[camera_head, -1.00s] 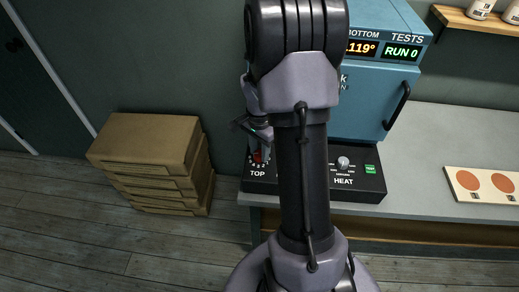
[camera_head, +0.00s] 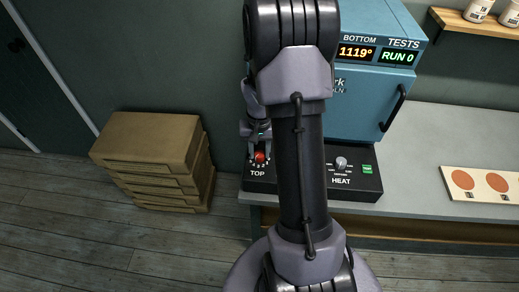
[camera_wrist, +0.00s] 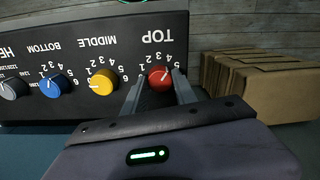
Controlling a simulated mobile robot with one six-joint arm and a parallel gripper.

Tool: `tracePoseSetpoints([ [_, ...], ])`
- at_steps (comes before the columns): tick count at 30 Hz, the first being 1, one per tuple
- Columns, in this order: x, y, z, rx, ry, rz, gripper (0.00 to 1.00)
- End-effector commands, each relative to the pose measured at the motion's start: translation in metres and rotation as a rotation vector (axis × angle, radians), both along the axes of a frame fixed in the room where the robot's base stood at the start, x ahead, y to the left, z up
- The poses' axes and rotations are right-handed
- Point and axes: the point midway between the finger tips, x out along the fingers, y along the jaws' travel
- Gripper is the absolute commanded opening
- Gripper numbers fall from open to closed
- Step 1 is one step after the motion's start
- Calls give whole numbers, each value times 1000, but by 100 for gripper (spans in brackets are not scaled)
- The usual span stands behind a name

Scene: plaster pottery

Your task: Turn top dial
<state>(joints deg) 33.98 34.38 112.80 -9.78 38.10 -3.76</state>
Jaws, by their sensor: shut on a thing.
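The top dial (camera_wrist: 160,78) is a red knob with a white pointer line, above the word TOP on a black control panel (camera_wrist: 70,95); the panel appears upside down in the wrist view. My gripper (camera_wrist: 160,90) is shut on the red dial, one finger on each side. In the head view the red dial (camera_head: 260,157) shows at the panel's left end, with my gripper (camera_head: 259,148) over it from above. My arm hides the middle of the panel there.
Beside it are a yellow MIDDLE dial (camera_wrist: 103,82), a blue BOTTOM dial (camera_wrist: 54,86) and a grey HEAT dial (camera_wrist: 12,88). A blue kiln (camera_head: 365,100) stands behind the panel. Stacked brown boxes (camera_head: 155,160) stand on the floor at left. A card with orange discs (camera_head: 480,184) lies at right.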

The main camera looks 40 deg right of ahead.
Motion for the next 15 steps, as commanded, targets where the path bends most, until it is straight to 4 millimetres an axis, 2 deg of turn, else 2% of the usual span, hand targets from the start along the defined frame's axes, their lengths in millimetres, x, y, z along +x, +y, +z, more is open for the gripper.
tracePoseSetpoints([
  [15,0,0,0,-1,-2,79,0],
])
